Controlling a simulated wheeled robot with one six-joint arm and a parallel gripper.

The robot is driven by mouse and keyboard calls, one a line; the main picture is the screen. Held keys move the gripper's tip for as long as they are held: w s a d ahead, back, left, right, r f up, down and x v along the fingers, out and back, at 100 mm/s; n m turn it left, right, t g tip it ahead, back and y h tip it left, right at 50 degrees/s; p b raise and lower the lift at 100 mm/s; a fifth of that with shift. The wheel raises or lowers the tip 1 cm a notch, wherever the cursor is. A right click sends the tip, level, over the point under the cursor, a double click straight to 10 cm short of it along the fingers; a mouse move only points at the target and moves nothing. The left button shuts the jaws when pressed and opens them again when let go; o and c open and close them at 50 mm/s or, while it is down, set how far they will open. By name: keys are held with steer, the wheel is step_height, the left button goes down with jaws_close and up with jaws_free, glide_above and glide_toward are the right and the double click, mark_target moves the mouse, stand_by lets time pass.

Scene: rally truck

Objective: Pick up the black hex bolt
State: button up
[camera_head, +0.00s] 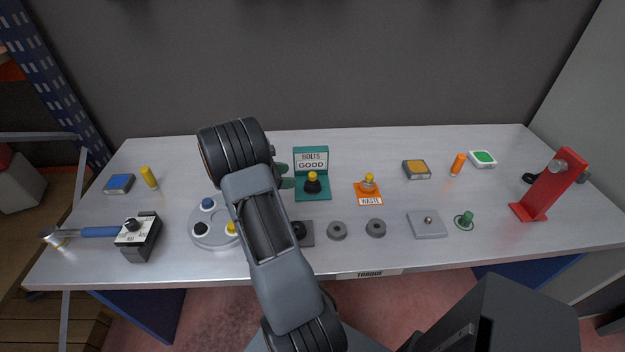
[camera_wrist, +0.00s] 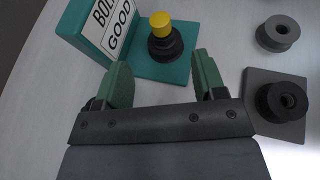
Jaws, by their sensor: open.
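A black piece with a yellow cylindrical top (camera_head: 312,187) stands on the teal base of the BOLTS GOOD stand (camera_head: 311,161). It also shows in the wrist view (camera_wrist: 166,45); I cannot tell whether it is the black hex bolt. My gripper (camera_head: 287,176) is open, its green fingers beside the stand. In the wrist view my gripper (camera_wrist: 161,70) has nothing between its fingers, and the black piece lies beyond their tips. A black-topped piece (camera_head: 200,228) sits on the round grey tray (camera_head: 213,241), which my arm partly hides.
A square plate with a black ring-like part (camera_wrist: 277,117) lies right of my gripper, near a grey spool (camera_wrist: 277,33). The orange WASTE mat (camera_head: 369,200) holds another yellow-topped piece. A red stand (camera_head: 546,190) is at the right. The table's back is mostly clear.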

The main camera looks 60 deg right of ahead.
mark_target(313, 173)
steer(key=x, duration=0.4)
steer(key=shift+s+d+f, duration=0.15)
steer(key=shift+s+d, duration=0.05)
steer(key=p+x, duration=0.2)
steer(key=x, duration=0.2)
steer(key=shift+s+d+f, duration=0.15)
steer(key=shift+s+d, duration=0.2)
steer(key=shift+d, duration=0.15)
steer(key=c, duration=1.1)
